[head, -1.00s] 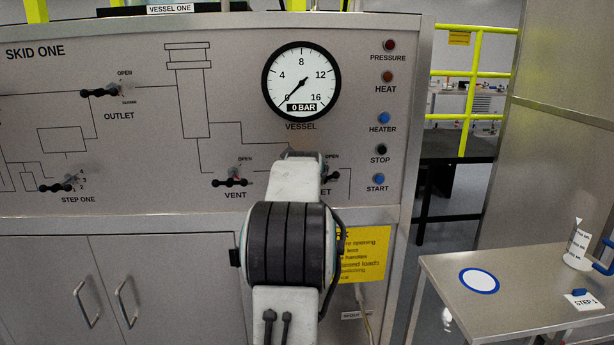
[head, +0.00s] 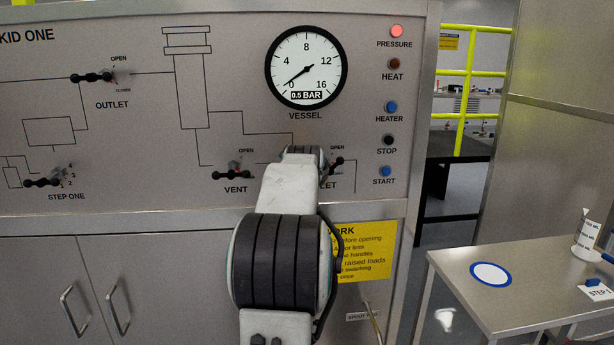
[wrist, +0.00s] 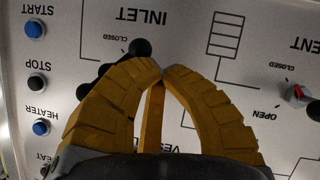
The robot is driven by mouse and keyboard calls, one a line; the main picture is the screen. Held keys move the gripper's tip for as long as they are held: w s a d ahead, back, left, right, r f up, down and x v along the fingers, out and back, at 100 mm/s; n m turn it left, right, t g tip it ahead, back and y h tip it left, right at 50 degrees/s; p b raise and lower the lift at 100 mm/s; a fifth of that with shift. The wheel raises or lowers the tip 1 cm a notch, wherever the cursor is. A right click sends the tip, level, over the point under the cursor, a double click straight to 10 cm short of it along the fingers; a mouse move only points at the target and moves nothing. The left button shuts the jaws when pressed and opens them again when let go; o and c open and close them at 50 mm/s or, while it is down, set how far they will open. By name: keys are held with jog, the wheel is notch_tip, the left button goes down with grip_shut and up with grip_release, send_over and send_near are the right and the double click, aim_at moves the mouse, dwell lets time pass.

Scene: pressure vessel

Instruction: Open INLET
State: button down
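The INLET handle (wrist: 107,70) is a black bar with round knobs, beside the INLET label in the wrist view. It lies at a slant, and its lower part is partly covered by my left-hand finger. My gripper (wrist: 161,72) has two yellow fingers whose tips meet; no handle shows between them. The fingers are right next to the handle, but I cannot tell whether they touch it. In the head view my arm hides most of the INLET valve; the handle's end (head: 337,161) shows near OPEN, tilted upward.
The VENT handle (head: 231,175) is close to the left of my arm, and the OUTLET handle (head: 91,77) is at upper left. The pressure gauge (head: 306,67) reads 0.5 BAR. The PRESSURE lamp (head: 396,31) glows red. A steel table (head: 520,300) stands at right.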

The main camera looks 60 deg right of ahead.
jog(key=f+b, duration=0.3)
jog(key=shift+s+d, duration=0.2)
jog(key=shift+s, duration=0.15)
jog(key=shift+s+d+f, duration=0.1)
jog(key=shift+s+d, duration=0.05)
jog(key=shift+s, duration=0.1)
dwell(0.5)
jog(key=shift+w, duration=0.15)
dwell(0.5)
